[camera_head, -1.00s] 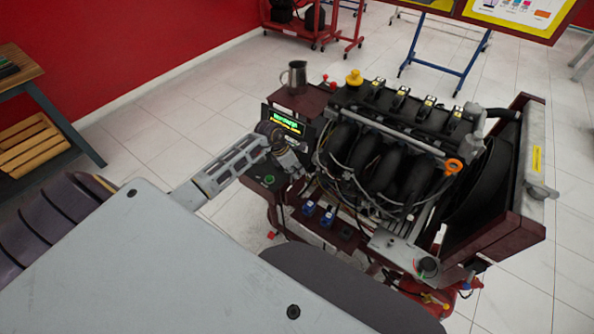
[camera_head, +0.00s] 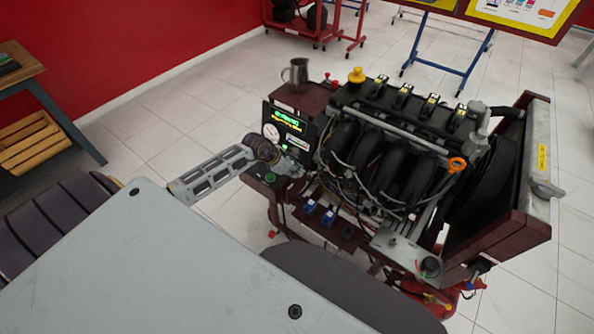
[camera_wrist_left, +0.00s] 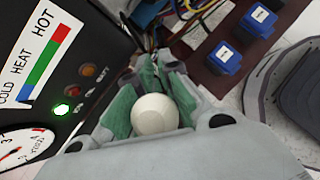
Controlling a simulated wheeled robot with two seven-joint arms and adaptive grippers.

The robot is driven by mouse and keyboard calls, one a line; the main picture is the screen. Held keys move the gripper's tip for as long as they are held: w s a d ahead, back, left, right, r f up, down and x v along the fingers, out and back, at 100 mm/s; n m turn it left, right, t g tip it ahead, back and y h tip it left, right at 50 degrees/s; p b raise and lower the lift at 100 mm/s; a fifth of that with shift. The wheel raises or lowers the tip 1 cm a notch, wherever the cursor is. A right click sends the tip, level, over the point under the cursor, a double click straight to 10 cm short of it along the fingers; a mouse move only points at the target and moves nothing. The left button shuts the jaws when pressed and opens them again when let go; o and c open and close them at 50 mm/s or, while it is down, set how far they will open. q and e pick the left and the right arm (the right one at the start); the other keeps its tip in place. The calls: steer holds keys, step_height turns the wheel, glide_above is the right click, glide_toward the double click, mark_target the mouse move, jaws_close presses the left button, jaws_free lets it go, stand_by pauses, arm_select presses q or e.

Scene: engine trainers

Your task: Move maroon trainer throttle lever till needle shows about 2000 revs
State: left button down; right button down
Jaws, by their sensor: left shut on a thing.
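The maroon trainer (camera_head: 512,235) carries an engine and a control panel on its left end. My left gripper (camera_head: 290,168) is at that panel, partly hidden by its own wrist. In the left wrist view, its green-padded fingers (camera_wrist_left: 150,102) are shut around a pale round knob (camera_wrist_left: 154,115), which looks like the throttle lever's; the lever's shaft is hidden. The white rev gauge (camera_head: 271,132) sits just above my wrist in the head view. The gauge also shows cut off in the left wrist view (camera_wrist_left: 22,147); I cannot read its needle surely. My right gripper is not in view.
A lit display (camera_head: 290,119) stands beside the gauge. A green lamp (camera_wrist_left: 60,110) glows near the fingers. Open floor lies left of the trainer.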

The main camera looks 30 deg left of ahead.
arm_select(q)
steer(key=shift+s+t, duration=0.35)
steer(key=shift+t, duration=0.15)
steer(key=shift+s+t+b, duration=0.35)
steer(key=shift+t+b, duration=0.15)
steer(key=shift+b, duration=0.05)
steer(key=shift+s+a+t, duration=0.1)
steer(key=shift+s+t, duration=0.1)
steer(key=shift+t, duration=0.3)
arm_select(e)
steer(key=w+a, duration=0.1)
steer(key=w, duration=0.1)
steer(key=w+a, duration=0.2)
arm_select(q)
steer(key=shift+m, duration=0.3)
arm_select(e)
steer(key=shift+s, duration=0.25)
arm_select(q)
steer(key=c, duration=1.6)
jaws_free()
steer(key=shift+o, duration=0.2)
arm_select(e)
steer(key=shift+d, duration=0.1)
arm_select(q)
steer(key=shift+s+r, duration=0.15)
